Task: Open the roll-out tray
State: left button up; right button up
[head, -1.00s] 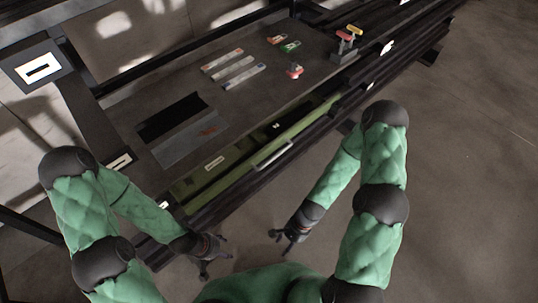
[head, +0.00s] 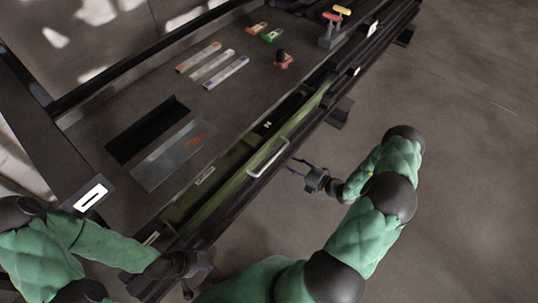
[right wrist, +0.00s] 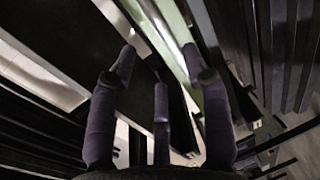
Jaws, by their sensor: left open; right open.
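The roll-out tray (head: 215,197) is a long green drawer in the front of the dark conveyor bench. A pale bar handle (head: 268,160) stands out from its front face. My right gripper (head: 298,170) is open and empty, just to the right of the handle and apart from it. In the right wrist view my right fingers (right wrist: 160,80) are spread, with a pale green strip (right wrist: 190,55) beyond them that may be the tray front. My left gripper (head: 190,280) is open and low, near the bench's lower left end; its fingers are partly hard to make out.
A red-and-yellow-topped fixture (head: 333,25) stands farther back. The floor (head: 470,130) on the right is clear.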

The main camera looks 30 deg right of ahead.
aim_at(275, 157)
jog(key=b+x, duration=0.3)
jog(key=x, duration=0.7)
jog(key=shift+w+a, duration=0.15)
grip_shut()
